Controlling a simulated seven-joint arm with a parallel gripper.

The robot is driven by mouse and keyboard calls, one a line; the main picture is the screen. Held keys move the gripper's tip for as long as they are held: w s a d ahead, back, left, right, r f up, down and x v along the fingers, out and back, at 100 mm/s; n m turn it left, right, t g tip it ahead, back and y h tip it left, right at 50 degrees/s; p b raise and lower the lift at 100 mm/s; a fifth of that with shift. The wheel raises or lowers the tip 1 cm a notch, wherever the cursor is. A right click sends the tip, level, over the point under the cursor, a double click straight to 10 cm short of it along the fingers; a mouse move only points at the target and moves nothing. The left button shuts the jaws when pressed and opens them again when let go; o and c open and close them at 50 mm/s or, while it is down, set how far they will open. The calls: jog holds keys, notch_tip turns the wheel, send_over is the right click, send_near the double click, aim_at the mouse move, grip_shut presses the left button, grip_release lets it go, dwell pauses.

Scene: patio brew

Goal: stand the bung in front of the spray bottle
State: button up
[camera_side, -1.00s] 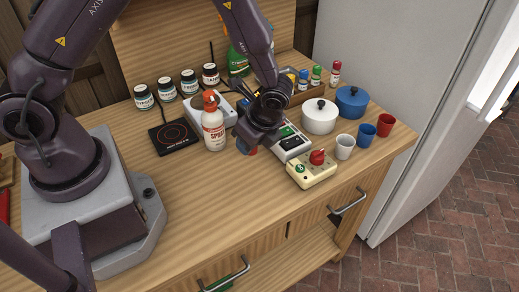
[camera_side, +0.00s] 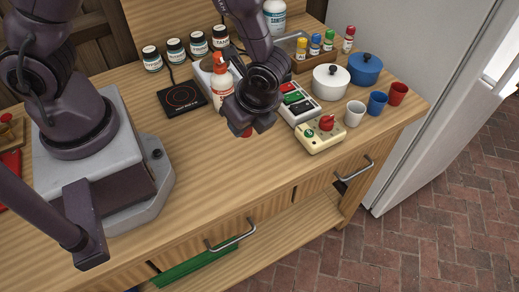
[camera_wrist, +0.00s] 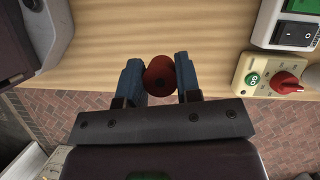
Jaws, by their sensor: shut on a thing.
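The bung (camera_wrist: 159,75) is a small dark red stopper. In the wrist view it sits between the two blue fingertips of my gripper (camera_wrist: 161,82), which is shut on it. In the side view my gripper (camera_side: 243,127) hangs over the worktop, just in front of and to the right of the spray bottle, and a red bit of the bung (camera_side: 247,133) shows below it. The spray bottle (camera_side: 221,90) is white with an orange-red head and stands upright, partly hidden by my gripper. I cannot tell whether the bung touches the worktop.
A cream box with a red knob (camera_side: 320,134) and a switch panel (camera_side: 297,102) stand to the right. A black hotplate (camera_side: 182,98) lies left of the bottle. Cups and pots stand further right. The front worktop (camera_side: 215,175) is clear.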

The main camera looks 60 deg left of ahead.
aim_at(259, 155)
jog(key=shift+w+d+f, duration=0.35)
jog(key=shift+w+f, duration=0.15)
jog(key=shift+f, duration=0.9)
jog(key=shift+w+d+f, duration=0.3)
jog(key=shift+w+f, duration=0.25)
jog(key=shift+f, duration=0.85)
jog(key=shift+w+d+f, duration=0.35)
jog(key=shift+w+f, duration=0.15)
jog(key=shift+f, duration=0.9)
jog(key=shift+f, duration=0.15)
jog(key=o, duration=0.9)
